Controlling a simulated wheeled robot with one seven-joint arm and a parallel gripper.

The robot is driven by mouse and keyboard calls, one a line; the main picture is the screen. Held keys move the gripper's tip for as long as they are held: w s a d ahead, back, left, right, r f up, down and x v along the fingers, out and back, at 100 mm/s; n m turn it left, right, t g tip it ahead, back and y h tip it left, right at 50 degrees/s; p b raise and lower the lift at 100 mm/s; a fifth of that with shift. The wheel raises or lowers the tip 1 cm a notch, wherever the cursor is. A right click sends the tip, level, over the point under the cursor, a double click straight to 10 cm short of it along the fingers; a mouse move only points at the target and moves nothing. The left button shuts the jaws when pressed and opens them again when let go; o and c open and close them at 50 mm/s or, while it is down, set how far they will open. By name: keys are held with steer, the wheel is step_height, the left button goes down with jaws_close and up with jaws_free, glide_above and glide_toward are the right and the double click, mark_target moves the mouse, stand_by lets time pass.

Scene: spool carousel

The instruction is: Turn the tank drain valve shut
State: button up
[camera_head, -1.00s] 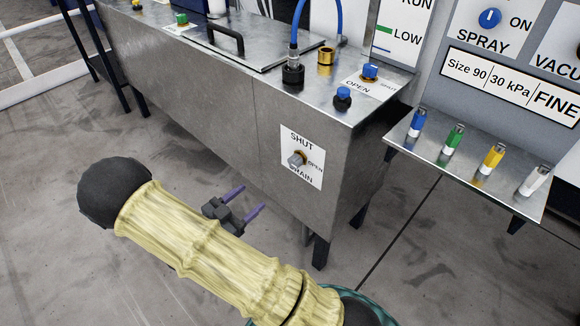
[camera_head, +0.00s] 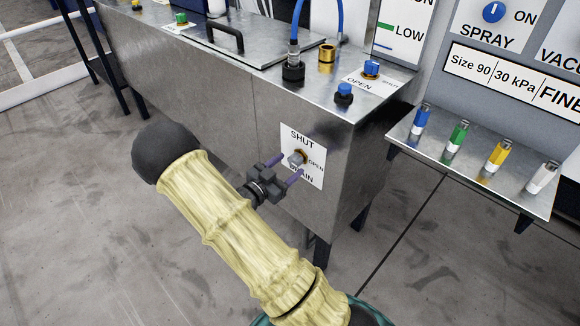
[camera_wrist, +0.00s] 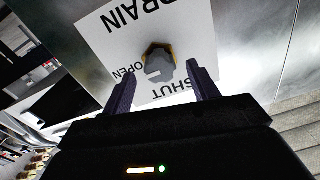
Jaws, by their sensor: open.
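The drain valve is a small grey knob (camera_head: 297,158) on a brass stem, on the front of the metal tank (camera_head: 200,115). A white label (camera_head: 315,175) behind it reads SHUT above, OPEN to the right and DRAIN below. My gripper (camera_head: 285,167) is open in front of the label, its purple fingers pointing at the valve. In the wrist view the knob (camera_wrist: 158,66) shows upside down between and beyond the two fingertips (camera_wrist: 160,82). I see no clear contact with the knob. The knob's exact pointing is hard to tell.
On the tank top are a lid with a black handle (camera_head: 228,35), a hose fitting (camera_head: 293,70) and blue knobs (camera_head: 371,67). A steel shelf (camera_head: 480,180) with several coloured pieces stands to the right. The floor (camera_head: 80,240) in front is clear.

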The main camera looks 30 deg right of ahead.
steer(key=shift+x, duration=0.9)
steer(key=c, duration=1)
